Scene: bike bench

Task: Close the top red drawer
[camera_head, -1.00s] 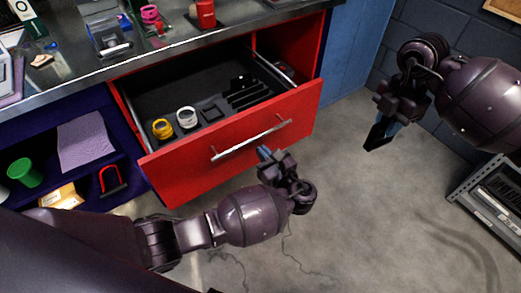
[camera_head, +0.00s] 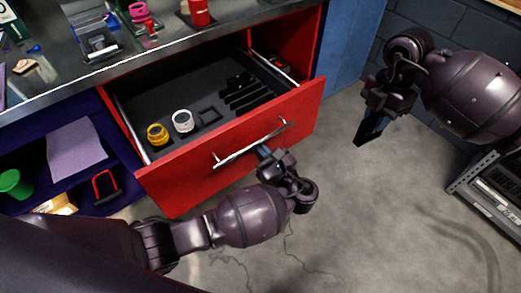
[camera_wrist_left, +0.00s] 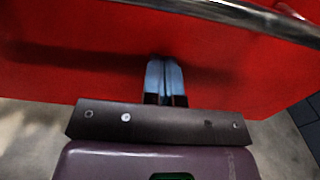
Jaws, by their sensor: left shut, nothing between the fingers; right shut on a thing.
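The top red drawer (camera_head: 225,153) stands pulled well out of the cabinet under the workbench. Its front has a silver bar handle (camera_head: 252,146). Inside are a yellow roll (camera_head: 157,134), a white roll (camera_head: 182,121) and dark slotted holders. My left gripper (camera_head: 264,151) is shut and empty, just below the handle at the drawer front. In the left wrist view its blue fingertips (camera_wrist_left: 165,68) point at the red front, at or very near it; contact is unclear. My right gripper (camera_head: 371,124) is shut on a dark flat thing, held in the air right of the drawer.
The bench top (camera_head: 150,62) above carries a red can (camera_head: 199,12) and small items. An open purple shelf (camera_head: 118,165) at left holds a green cup (camera_head: 14,184). A grey metal rack (camera_head: 488,185) stands at right. The floor before the drawer is clear.

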